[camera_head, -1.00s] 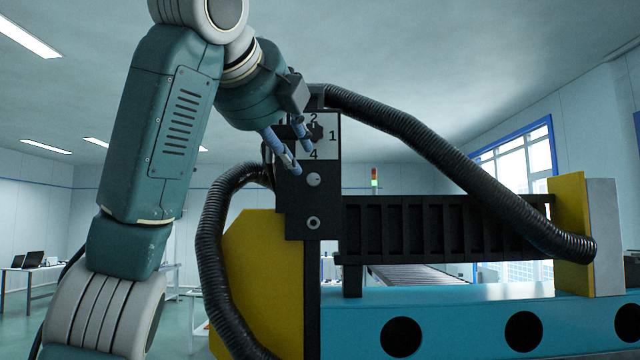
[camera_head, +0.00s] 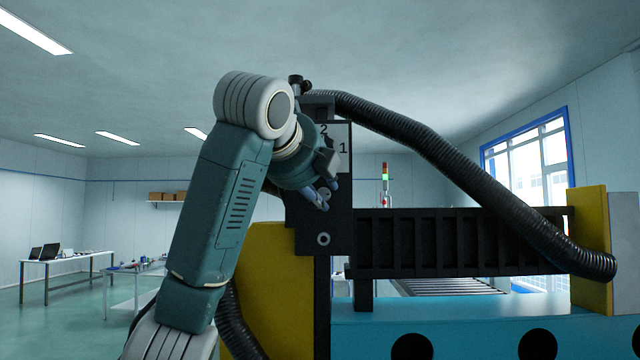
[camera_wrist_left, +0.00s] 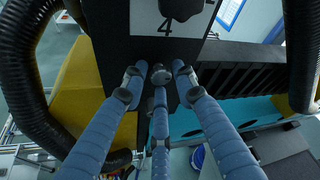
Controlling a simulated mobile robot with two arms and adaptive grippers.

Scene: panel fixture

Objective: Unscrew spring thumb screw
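The spring thumb screw seems to be the round silver head (camera_wrist_left: 162,73) on the dark panel (camera_wrist_left: 128,50) in the left wrist view. In the head view, the fingers partly cover it. My left gripper (camera_head: 325,201) is in front of that panel in the head view. In the left wrist view, its three blue fingers (camera_wrist_left: 157,80) are spread around the silver head, with visible gaps between the side fingertips and the head; nothing is held. Whether the lower fingertip touches the head cannot be told. My right gripper is not in view.
A numbered white plate (camera_head: 343,133) sits above the screw, with a dark knob (camera_wrist_left: 180,8) on it. A ring-shaped fastener (camera_head: 323,239) is below. Black corrugated hoses (camera_head: 440,150) flank the panel. A yellow block (camera_head: 272,285) and blue beam (camera_head: 465,318) adjoin it.

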